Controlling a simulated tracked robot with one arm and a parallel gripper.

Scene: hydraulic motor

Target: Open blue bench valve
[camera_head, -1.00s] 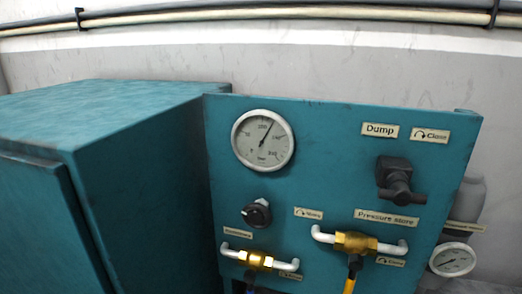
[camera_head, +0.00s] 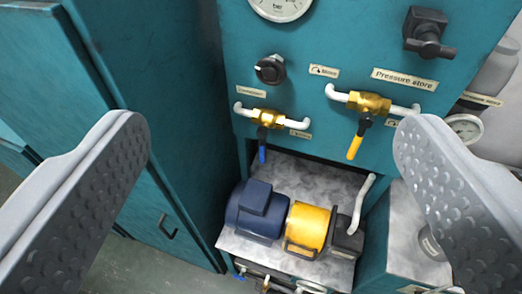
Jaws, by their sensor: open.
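A brass valve (camera_head: 268,117) with a blue lever (camera_head: 262,146) sits on a short white horizontal pipe on the teal panel. The lever hangs straight down, across the pipe. Another small blue handle (camera_head: 238,274) shows low at the front edge of the bench (camera_head: 235,246), beside pipe fittings partly cut off by the frame. I cannot tell which blue handle is the bench valve. My gripper (camera_head: 272,125) is open and empty. Its two grey ridged fingers stand wide apart at the left and right, well nearer than the panel, touching nothing visible.
A second brass valve (camera_head: 369,102) has a yellow lever (camera_head: 357,140) pointing down. A black knob (camera_head: 270,69) and black Dump valve (camera_head: 426,34) stick out above. A blue and yellow motor (camera_head: 309,226) sits on the bench. A teal cabinet (camera_head: 130,60) stands at left.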

